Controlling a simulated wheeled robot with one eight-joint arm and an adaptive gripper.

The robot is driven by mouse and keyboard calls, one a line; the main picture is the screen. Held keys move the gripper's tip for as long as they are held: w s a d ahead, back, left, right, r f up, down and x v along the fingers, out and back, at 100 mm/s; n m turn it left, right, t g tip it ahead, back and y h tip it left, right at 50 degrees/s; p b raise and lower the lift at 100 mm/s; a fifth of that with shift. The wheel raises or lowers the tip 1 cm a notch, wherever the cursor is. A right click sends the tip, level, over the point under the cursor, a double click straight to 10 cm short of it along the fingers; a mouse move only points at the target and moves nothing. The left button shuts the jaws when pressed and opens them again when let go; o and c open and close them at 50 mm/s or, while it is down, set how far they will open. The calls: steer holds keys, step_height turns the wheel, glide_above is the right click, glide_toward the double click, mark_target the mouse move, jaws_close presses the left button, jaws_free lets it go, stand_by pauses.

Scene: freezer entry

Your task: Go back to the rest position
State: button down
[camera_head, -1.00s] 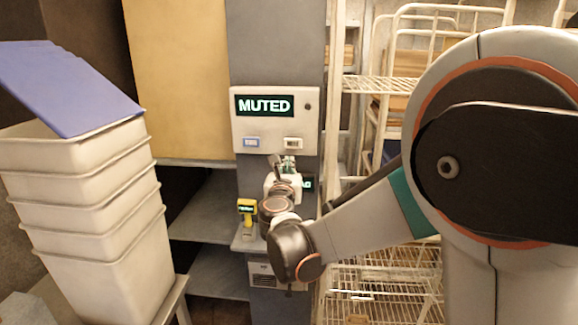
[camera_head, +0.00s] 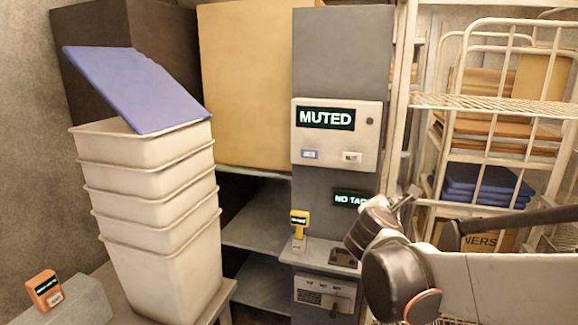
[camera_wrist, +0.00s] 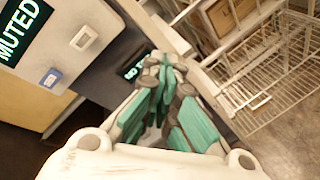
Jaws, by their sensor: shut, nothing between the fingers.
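My gripper (camera_wrist: 165,95) shows in the wrist view with its green-padded fingers brought together and nothing between them. In the head view my arm reaches in from the right, and the gripper end is partly hidden behind my wrist, in front of the wire rack. It is apart from the grey pillar's panel (camera_head: 364,153), which reads MUTED. The panel also shows at the upper left of the wrist view (camera_wrist: 62,75), with a blue button and a white button on its face.
Stacked white bins (camera_head: 150,215) with a tilted blue lid (camera_head: 135,88) stand at left. A yellow handheld device (camera_head: 299,222) stands on the pillar's small ledge. An orange device (camera_head: 45,290) sits at lower left. A wire rack (camera_head: 490,105) fills the right side.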

steer(key=s+a+f+m+g+y+b, duration=0.1)
steer(key=s+f+m+g+y, duration=0.1)
steer(key=s+f+m, duration=0.3)
steer(key=s+a+f+m+g+y+b, duration=0.1)
steer(key=s+f+m, duration=0.4)
steer(key=s, duration=0.8)
steer(key=s+a+f+m+g+y+b, duration=0.2)
steer(key=s+f+m, duration=0.3)
steer(key=s+m, duration=0.4)
steer(key=shift+s+f+m+g+y+b, duration=0.25)
steer(key=shift+f+m+g+y+b, duration=0.1)
steer(key=shift+m+g+y, duration=0.35)
